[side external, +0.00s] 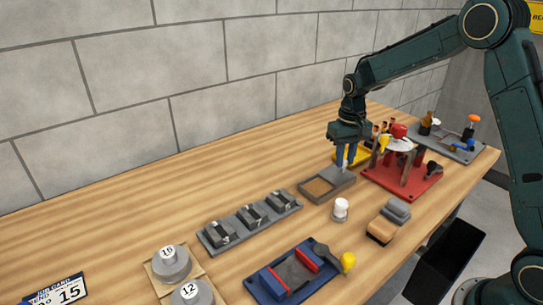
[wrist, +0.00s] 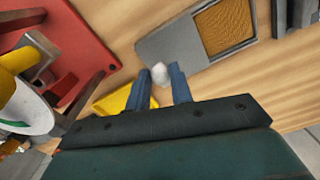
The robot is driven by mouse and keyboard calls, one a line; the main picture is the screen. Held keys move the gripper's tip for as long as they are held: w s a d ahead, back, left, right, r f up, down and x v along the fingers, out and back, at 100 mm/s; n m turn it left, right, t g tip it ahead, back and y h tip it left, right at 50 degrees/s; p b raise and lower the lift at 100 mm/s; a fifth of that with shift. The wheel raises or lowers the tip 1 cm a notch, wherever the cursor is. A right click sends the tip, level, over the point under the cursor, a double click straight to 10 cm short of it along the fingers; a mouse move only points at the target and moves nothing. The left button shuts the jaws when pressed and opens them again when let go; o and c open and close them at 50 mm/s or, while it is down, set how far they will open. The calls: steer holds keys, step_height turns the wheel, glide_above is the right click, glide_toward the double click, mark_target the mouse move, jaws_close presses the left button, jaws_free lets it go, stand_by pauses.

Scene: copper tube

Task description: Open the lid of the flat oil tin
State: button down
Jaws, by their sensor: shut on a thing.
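The flat oil tin (side external: 313,195) is a low grey box on the bench, with an amber-brown inside showing. In the wrist view the tin (wrist: 253,12) is at the top right, and the amber area is uncovered. Its flat grey lid (wrist: 165,46) lies to the left of the opening, off most of it; in the side view the lid (side external: 344,179) is on the tin's right. My gripper (side external: 345,166) points down over the lid. Its blue fingers (wrist: 160,76) are shut on a small pale knob (wrist: 159,70) at the lid's edge. The fingers partly hide the knob.
A yellow tray (side external: 361,153) is behind the gripper. A red stand (side external: 412,181) with tools is close on the right. A white-topped jar (side external: 340,209), a brush-like block (side external: 381,229) and a blue vise tray (side external: 265,287) are in front.

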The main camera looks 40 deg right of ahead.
mark_target(345, 160)
steer(key=c, duration=1.2)
jaws_free()
steer(key=shift+c, duration=0.2)
steer(key=shift+r, duration=0.1)
step_height(345, 160, up, 14)
